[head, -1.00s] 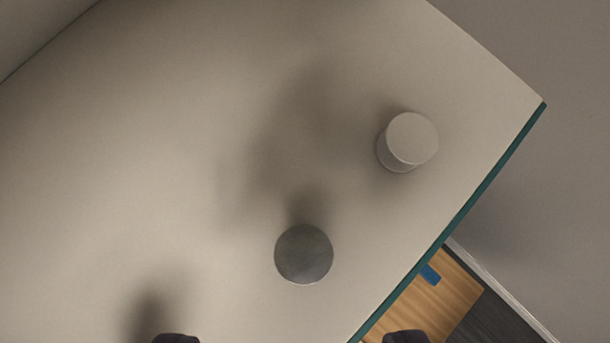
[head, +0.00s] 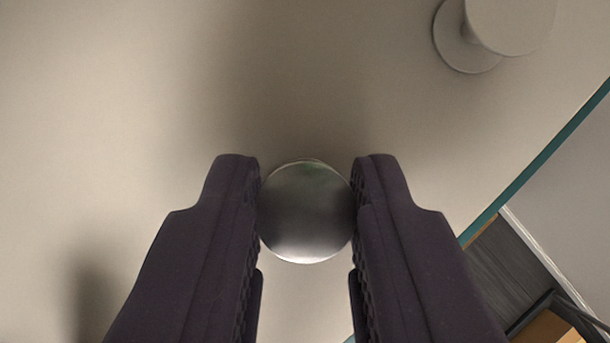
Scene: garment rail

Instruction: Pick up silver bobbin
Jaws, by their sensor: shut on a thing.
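The silver bobbin (head: 306,212) shows from above as a round, shiny metal disc in the lower middle of the head view. My gripper (head: 306,190) has its two dark padded fingers on either side of the bobbin, touching its left and right edges. The gripper is shut on it. The bobbin's lower part is hidden beneath its top, so I cannot tell whether it still rests on the pale tabletop (head: 130,120).
The tabletop's green edge (head: 545,155) runs diagonally at the right, with floor beyond. The left side is clear.

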